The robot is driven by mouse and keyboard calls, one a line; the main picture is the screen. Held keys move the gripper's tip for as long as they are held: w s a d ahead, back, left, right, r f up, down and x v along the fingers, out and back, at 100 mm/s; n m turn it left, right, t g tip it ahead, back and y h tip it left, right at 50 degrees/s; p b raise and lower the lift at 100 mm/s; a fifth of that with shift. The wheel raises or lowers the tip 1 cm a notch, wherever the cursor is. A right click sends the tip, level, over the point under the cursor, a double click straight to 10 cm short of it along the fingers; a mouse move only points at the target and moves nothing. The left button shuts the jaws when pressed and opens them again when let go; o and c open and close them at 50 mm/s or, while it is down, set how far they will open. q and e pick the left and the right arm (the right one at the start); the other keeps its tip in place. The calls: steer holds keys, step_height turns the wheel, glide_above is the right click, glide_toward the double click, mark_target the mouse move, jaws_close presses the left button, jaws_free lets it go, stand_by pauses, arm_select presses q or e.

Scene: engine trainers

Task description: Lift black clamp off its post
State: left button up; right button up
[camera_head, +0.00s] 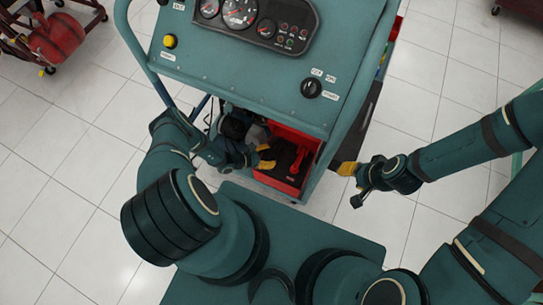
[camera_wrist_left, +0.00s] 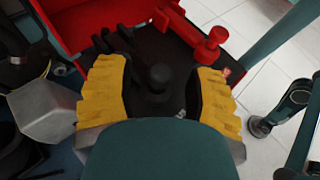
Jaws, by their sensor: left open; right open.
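The black clamp (camera_wrist_left: 160,78) shows in the left wrist view as a dark shape with a rounded top. Clamp and post are both dark, so I cannot tell where one ends. My left gripper (camera_head: 266,158) is open over the tray in the head view. In the left wrist view its yellow fingers stand on either side of the black clamp, with visible gaps. My right gripper (camera_head: 348,169) is open and empty, outside the tray to the right.
A red clamp-like piece (camera_head: 299,158) stands on the tray's right side, close to the left gripper. The teal instrument panel (camera_head: 240,60) with gauges rises above the tray. A grey metal part (camera_wrist_left: 42,115) lies left of the fingers.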

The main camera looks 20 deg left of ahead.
arm_select(q)
steer(key=shift+w+d+f, duration=0.25)
steer(key=shift+w+d, duration=0.15)
steer(key=shift+d, duration=0.05)
jaws_close()
steer(key=shift+r, duration=0.1)
